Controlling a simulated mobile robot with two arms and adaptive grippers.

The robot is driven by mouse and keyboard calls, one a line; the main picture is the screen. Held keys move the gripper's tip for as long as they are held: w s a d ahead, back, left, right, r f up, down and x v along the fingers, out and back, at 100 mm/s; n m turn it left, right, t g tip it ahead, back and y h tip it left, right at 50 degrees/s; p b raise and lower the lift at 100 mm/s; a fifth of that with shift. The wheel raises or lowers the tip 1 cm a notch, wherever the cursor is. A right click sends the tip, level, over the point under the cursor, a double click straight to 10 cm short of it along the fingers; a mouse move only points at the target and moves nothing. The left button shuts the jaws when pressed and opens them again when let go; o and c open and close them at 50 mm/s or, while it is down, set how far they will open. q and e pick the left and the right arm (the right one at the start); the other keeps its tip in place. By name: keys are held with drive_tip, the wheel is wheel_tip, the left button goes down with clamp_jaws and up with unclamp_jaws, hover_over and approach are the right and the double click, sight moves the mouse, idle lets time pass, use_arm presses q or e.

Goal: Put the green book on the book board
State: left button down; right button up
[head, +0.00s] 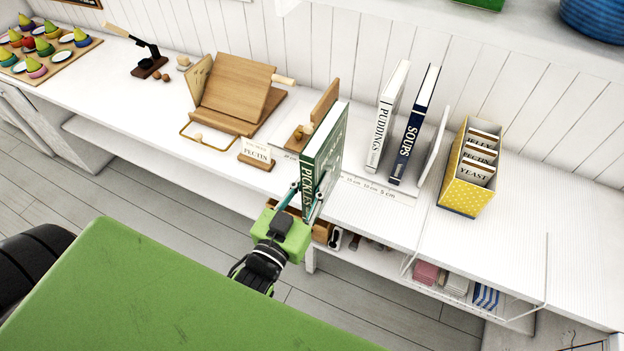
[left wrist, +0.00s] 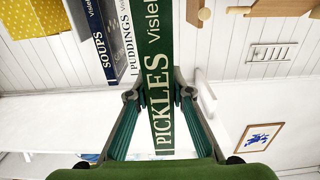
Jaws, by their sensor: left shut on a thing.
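The green book (head: 324,155), lettered PICKLES, stands upright in my left gripper (head: 304,200) at the front edge of the white counter. The left wrist view shows the fingers (left wrist: 159,94) shut on both sides of the book's spine (left wrist: 161,118). What seems to be the book board is a low white strip with centimetre marks (head: 385,190). The white PUDDINGS book (head: 388,115) and the dark blue SOUPS book (head: 414,125) stand on it, right of the green book. Whether the green book's foot touches anything is hidden. My right gripper is not in view.
A white upright plate (head: 434,146) stands right of SOUPS, then a yellow dotted card box (head: 463,190). A wooden upright (head: 325,100) stands behind the green book. A wooden stand (head: 235,88) and PECTIN card (head: 257,151) are left. A gap lies between PICKLES and PUDDINGS.

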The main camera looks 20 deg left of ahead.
use_arm(q)
drive_tip(key=shift+w+r, duration=0.15)
drive_tip(key=shift+w, duration=0.35)
drive_tip(key=w+f+b, duration=0.2)
drive_tip(key=w+b, duration=0.2)
drive_tip(key=w, duration=1.8)
drive_tip(key=shift+w+d, duration=0.25)
drive_tip(key=shift+d, duration=0.1)
drive_tip(key=shift+f+b, duration=0.4)
drive_tip(key=shift+f, duration=0.05)
